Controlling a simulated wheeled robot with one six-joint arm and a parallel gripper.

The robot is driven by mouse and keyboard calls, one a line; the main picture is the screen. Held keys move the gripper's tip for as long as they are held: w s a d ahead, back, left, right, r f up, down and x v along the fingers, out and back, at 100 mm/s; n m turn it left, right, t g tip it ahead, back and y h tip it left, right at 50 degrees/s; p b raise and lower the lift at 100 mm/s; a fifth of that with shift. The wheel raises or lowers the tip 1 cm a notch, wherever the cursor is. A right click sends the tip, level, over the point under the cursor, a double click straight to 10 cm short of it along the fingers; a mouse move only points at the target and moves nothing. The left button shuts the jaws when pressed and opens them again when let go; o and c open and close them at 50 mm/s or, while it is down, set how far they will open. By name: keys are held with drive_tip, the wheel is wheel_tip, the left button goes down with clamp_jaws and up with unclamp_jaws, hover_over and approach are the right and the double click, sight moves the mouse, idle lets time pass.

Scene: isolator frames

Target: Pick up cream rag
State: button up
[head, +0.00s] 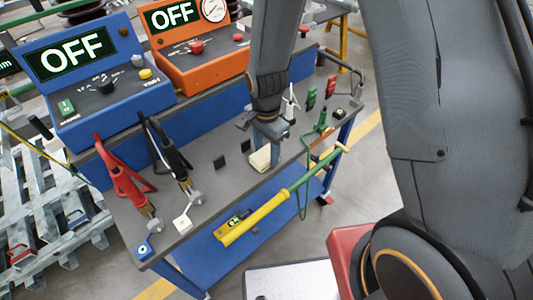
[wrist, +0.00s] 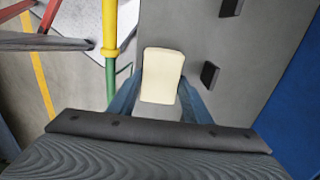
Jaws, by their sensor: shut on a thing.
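The cream rag (head: 260,159) is a small pale folded block at the middle of the grey bench top in the head view. In the wrist view the rag (wrist: 162,72) sits between the two blue fingers of my gripper (wrist: 161,88), one finger on each side of it. My gripper (head: 265,146) reaches down from above and is shut on the rag. Part of the rag is hidden behind the fingers in the head view. I cannot tell whether it rests on the bench or hangs just above it.
A blue box (head: 90,85) and an orange box (head: 195,60), both reading OFF, stand along the back. Red clamps (head: 122,180) and black clamps (head: 172,160) lie left. A yellow-green bar (head: 275,205) runs along the front edge. Two small black blocks (head: 219,162) stand near the rag.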

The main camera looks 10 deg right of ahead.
sight(267, 153)
wheel_tip(267, 153, up, 10)
drive_tip(key=b, duration=0.2)
idle(0.4)
drive_tip(key=shift+o, duration=1.1)
drive_tip(key=shift+c, duration=0.5)
